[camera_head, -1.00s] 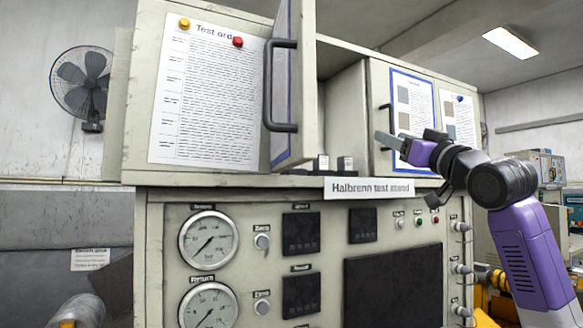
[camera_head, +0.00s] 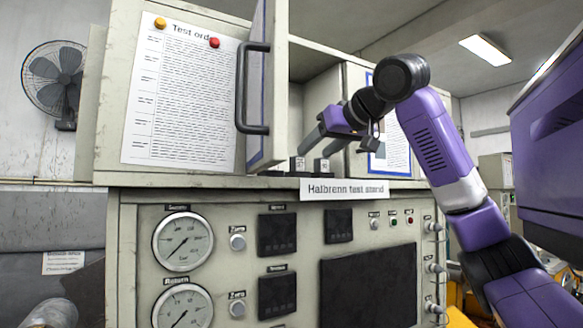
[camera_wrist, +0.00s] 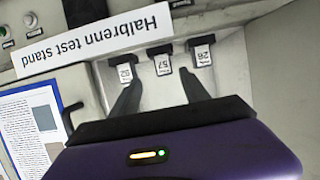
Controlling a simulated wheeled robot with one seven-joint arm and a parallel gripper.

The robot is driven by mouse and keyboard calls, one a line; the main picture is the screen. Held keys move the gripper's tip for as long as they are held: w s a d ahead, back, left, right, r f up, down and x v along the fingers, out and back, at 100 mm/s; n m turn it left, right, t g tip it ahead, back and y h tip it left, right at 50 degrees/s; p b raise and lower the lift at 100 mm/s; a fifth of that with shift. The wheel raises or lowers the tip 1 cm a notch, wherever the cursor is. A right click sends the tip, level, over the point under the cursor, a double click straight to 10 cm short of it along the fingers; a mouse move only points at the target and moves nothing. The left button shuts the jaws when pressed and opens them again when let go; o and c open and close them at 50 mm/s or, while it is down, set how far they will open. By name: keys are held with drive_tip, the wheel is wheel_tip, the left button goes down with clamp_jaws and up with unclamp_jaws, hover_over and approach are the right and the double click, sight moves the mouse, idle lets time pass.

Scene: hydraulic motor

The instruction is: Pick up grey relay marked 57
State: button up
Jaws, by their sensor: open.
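The grey relay marked 57 (camera_wrist: 161,64) is the middle of three relays in the wrist view, where everything appears upside down. It stands on the cabinet shelf behind the sign. My gripper (camera_wrist: 159,80) is open and empty, its two dark fingers pointing at this relay, one toward each side. The fingertips look just short of it; I cannot tell the exact gap. In the head view my gripper (camera_head: 317,148) reaches into the open cabinet, just above two visible relays. I cannot read their marks there.
A relay that seems marked 62 (camera_wrist: 125,72) and one marked 26 (camera_wrist: 202,54) stand close on either side. The open cabinet door (camera_head: 268,85) with its handle is left of my gripper. The "Halbrenn test stand" sign (camera_head: 344,190) runs along the shelf front.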

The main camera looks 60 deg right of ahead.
sight(300, 162)
drive_tip(key=x, duration=0.2)
drive_tip(key=p+x, duration=0.1)
drive_tip(key=x, duration=0.1)
drive_tip(key=p+x, duration=0.1)
drive_tip(key=x, duration=0.1)
drive_tip(key=shift+w+a, duration=0.25)
drive_tip(key=shift+w+d+f+p, duration=0.3)
drive_tip(key=shift+w, duration=0.15)
clamp_jaws()
